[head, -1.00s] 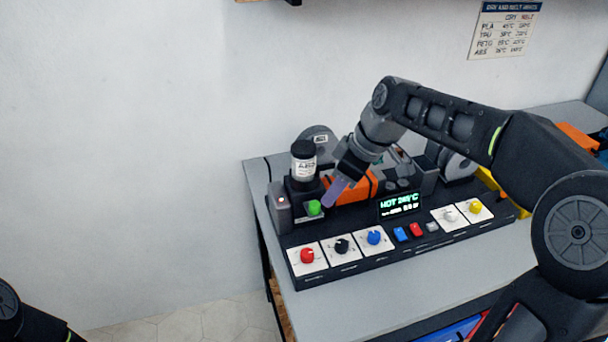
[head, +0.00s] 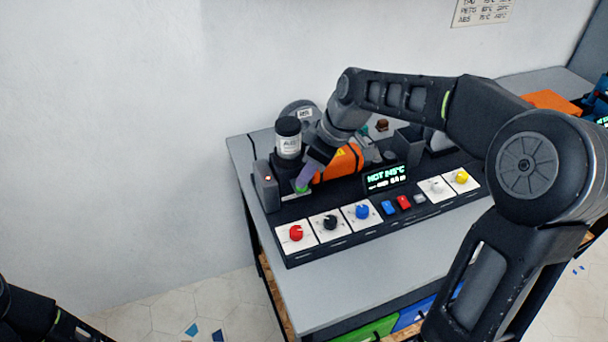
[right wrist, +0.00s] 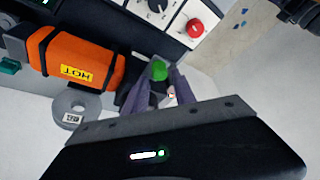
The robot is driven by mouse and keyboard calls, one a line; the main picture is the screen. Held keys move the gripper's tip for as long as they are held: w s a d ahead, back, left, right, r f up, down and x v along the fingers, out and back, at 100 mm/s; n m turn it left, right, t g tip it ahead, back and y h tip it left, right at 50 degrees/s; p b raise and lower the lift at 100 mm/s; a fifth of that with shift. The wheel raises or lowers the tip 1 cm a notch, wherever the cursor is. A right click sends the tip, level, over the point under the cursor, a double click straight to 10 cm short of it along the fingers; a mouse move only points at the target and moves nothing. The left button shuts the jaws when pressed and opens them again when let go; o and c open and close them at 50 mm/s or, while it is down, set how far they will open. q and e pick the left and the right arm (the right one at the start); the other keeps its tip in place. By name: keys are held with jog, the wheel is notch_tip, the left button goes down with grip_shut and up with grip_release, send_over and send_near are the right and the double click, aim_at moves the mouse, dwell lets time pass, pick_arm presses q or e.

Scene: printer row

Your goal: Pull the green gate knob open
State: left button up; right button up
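The green gate knob (head: 302,188) shows as a small green patch below the white-labelled canister with a black cap (head: 288,138). My right gripper (head: 308,176) is at the knob and hides most of it in the head view. In the right wrist view the two purple-grey fingers (right wrist: 160,80) lie on either side of the green knob (right wrist: 158,70), close at its sides. I cannot tell whether they press on it. My left gripper is out of view; only part of my left arm shows at the lower left.
An orange cylinder marked HOT (right wrist: 75,62) is close beside the right gripper. A panel with a red knob (head: 296,233), black knob (head: 330,222), blue knob (head: 362,212) and a lit display (head: 385,178) runs along the front. A grey box (head: 265,187) stands left of the green knob.

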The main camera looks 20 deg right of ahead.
aim_at(299, 191)
jog(key=shift+x, duration=1.35)
grip_shut()
dwell(0.4)
